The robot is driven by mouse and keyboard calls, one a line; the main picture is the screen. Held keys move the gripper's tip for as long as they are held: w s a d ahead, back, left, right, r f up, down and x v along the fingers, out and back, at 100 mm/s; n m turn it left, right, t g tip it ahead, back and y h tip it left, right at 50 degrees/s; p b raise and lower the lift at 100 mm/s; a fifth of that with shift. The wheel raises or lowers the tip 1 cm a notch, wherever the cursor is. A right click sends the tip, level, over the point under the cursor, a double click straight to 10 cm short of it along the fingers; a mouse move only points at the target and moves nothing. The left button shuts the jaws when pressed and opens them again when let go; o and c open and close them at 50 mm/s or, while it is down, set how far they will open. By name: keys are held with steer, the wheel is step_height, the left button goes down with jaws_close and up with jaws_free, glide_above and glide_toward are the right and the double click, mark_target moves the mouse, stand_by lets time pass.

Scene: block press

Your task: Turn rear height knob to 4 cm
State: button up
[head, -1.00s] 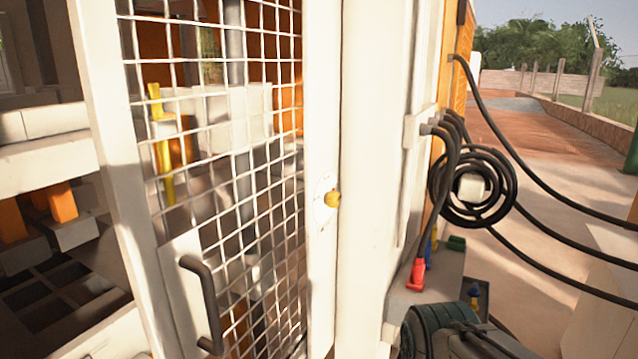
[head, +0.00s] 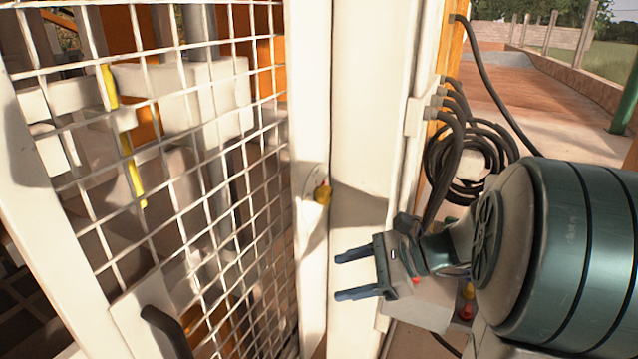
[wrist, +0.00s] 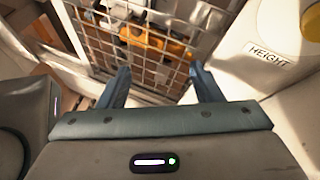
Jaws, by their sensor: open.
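The yellow height knob (head: 322,193) sits on a round pale plate on the white post, right of the mesh door. In the wrist view the knob (wrist: 312,18) is cut off at the upper right corner, beside a label reading HEIGHT (wrist: 267,55). The scale markings and the knob's setting are too small to read. My gripper (head: 337,277) is open and empty, below and slightly right of the knob and apart from it. In the wrist view my gripper (wrist: 160,70) has its two fingers spread, with the mesh beyond them.
The wire mesh door (head: 215,170) with a dark handle (head: 166,330) stands at the left. A wide white post (head: 360,130) is right of the knob. Black coiled cables (head: 462,160) hang beyond it. A grey box with red buttons (head: 467,291) is below the cables.

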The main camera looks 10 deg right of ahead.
mark_target(329, 198)
steer(key=w+d+r+m+t+y+p, duration=0.1)
steer(key=w+d+r+m+t, duration=0.25)
steer(key=d, duration=0.25)
steer(key=w+d+r+m+t+p, duration=0.1)
steer(key=w+d+r+m+t, duration=0.15)
steer(key=d+m+t, duration=0.2)
steer(key=p+x, duration=0.1)
steer(key=x, duration=0.6)
steer(key=p+x, duration=0.1)
steer(key=x, duration=0.6)
steer(key=shift+w+d+p, duration=0.25)
steer(key=shift+p, duration=0.05)
steer(key=c, duration=1)
